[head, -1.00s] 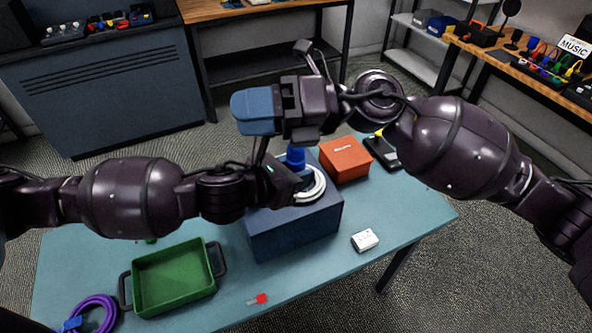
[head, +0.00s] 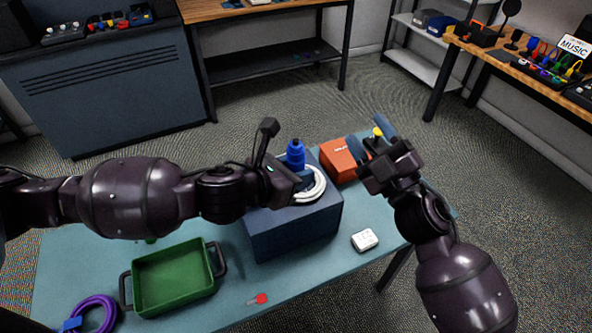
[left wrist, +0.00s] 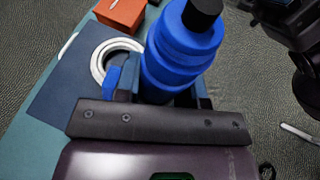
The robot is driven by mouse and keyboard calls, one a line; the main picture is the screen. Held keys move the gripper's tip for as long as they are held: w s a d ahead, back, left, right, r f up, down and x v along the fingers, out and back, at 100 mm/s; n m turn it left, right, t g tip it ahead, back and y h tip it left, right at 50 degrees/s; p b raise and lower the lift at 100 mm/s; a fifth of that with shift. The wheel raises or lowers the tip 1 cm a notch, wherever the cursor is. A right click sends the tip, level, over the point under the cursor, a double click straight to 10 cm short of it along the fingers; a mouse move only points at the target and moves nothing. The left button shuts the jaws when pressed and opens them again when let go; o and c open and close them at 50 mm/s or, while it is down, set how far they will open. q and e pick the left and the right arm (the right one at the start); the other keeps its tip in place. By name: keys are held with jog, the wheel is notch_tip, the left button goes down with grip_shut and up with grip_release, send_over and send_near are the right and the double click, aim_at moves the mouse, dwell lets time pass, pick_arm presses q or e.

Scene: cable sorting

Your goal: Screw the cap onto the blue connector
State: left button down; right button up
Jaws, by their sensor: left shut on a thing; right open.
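The blue connector (head: 295,153) stands upright above the dark blue box, with a white coiled cable (head: 315,185) beside it. My left gripper (head: 291,174) is shut around its lower part. In the left wrist view the ribbed blue body (left wrist: 180,50) rises from between the fingers and ends in a black top (left wrist: 203,12); I cannot tell whether that top is the cap. No separate cap can be made out.
The dark blue box (head: 297,228) stands mid-table beneath my left gripper. An orange box (head: 341,160) is behind it. A green tray (head: 174,280), purple cable (head: 83,303), red-tipped item (head: 261,299) and white block (head: 364,240) lie on the table. The front right stretch is clear.

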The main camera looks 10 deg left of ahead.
jog(key=s+d+f+m+h, duration=0.3)
jog(key=d+f+m+h, duration=0.3)
jog(key=f, duration=0.3)
jog(key=s+d+f+m+h, duration=0.3)
jog(key=d+f+m+h, duration=0.3)
jog(key=f, duration=0.3)
jog(key=s+d+f+m+g+h, duration=0.1)
jog(key=s+d+f+m+g, duration=0.1)
jog(key=s+f, duration=0.5)
jog(key=s+d+f+m+g+h, duration=0.1)
jog(key=s+d+f+m+g, duration=0.2)
jog(key=s+d+f, duration=0.3)
jog(key=shift+s+d+f+g+h, duration=0.3)
jog(key=shift+s+d+f+g, duration=0.1)
jog(key=shift+g, duration=0.2)
